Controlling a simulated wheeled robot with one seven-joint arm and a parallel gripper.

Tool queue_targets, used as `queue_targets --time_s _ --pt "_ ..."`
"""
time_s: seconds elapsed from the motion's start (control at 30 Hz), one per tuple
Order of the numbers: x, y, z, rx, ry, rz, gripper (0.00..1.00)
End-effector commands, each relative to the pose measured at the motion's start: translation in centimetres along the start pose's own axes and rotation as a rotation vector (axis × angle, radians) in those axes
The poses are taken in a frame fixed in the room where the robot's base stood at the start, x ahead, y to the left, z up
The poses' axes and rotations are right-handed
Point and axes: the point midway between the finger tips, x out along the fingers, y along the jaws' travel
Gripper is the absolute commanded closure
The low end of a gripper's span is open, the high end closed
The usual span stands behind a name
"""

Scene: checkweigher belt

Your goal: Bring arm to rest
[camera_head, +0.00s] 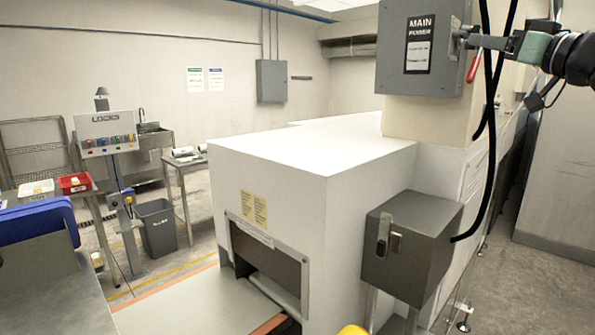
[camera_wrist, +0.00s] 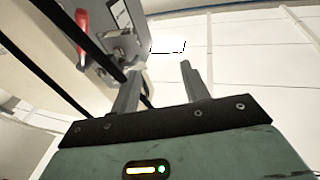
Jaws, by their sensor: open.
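My gripper (camera_head: 476,42) is at the upper right in the head view, beside the grey main power box (camera_head: 425,45). In the wrist view my gripper (camera_wrist: 162,80) points up toward the box and ceiling, with its two fingers apart and nothing between them. The power box shows at the upper left of the wrist view (camera_wrist: 110,30). Its red handle (camera_head: 473,68) hangs on the box's right side, close below the fingers; it also shows in the wrist view (camera_wrist: 82,20). Whether a finger touches the box's side fitting cannot be told.
Black cables (camera_head: 489,120) hang right by my gripper. The white checkweigher housing (camera_head: 310,165) fills the middle, with a grey box (camera_head: 410,245) on its right side. A LOCKS panel (camera_head: 106,133), a grey bin (camera_head: 157,228) and a sink (camera_head: 150,135) stand at left. Floor is open at right.

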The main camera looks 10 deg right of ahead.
Motion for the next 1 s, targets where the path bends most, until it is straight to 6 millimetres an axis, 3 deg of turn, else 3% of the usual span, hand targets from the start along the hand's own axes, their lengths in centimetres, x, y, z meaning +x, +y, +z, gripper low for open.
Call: queue_targets --time_s 0.1,0.17,0.27,0.37,0.57,0.7,0.83,1.0 --pt "3.4 -4.1 7.0 0.049 -0.105 0.091 0.54" --pt "4.2 -6.4 10.7 0.066 -0.190 0.130 0.54" --pt "4.2 -10.4 16.6 0.082 -0.353 0.169 0.54" --pt "2.8 -14.9 22.2 0.082 -0.535 0.173 0.54" --pt "-3.5 -23.9 31.6 0.039 -0.916 0.104 0.54" --pt "-10.4 -29.8 36.5 -0.020 -1.190 0.004 0.54" --pt "-17.5 -34.0 39.4 -0.088 -1.429 -0.112 0.54" --pt "-25.0 -37.2 40.7 -0.160 -1.654 -0.245 0.54"
